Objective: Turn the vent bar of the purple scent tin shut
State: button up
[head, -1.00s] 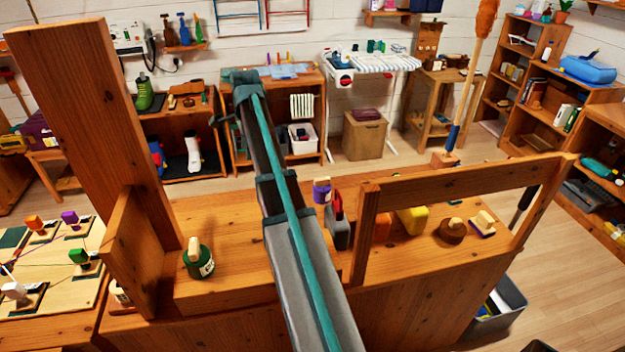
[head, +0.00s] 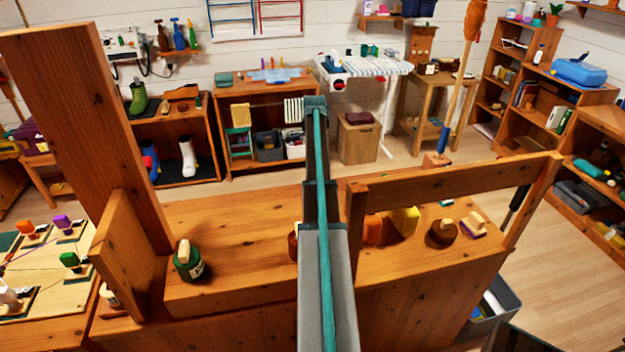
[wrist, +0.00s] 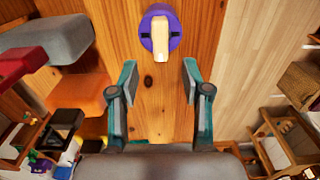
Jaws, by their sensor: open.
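The purple scent tin (wrist: 174,47) stands on the wooden bench, seen from above at the top of the wrist view. Its cream vent bar (wrist: 160,38) runs up and down in the picture. Dark slots show on either side of the bar, so it lies across their line. My gripper (wrist: 160,68) is open and empty. Its two fingers are spread, with the tin ahead of and between the line of their tips, apart from it. In the head view the tin and my gripper are hidden behind my arm.
In the wrist view a grey block (wrist: 58,37), a red one (wrist: 20,65) and an orange one (wrist: 78,95) stand to the left. The head view shows a wooden frame (head: 455,180), a green tin (head: 188,262) and a brown round one (head: 442,233).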

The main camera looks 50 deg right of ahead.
notch_tip(320, 180, down, 8)
jog(key=shift+r+p, duration=0.1)
jog(key=shift+p, duration=0.95)
grip_shut()
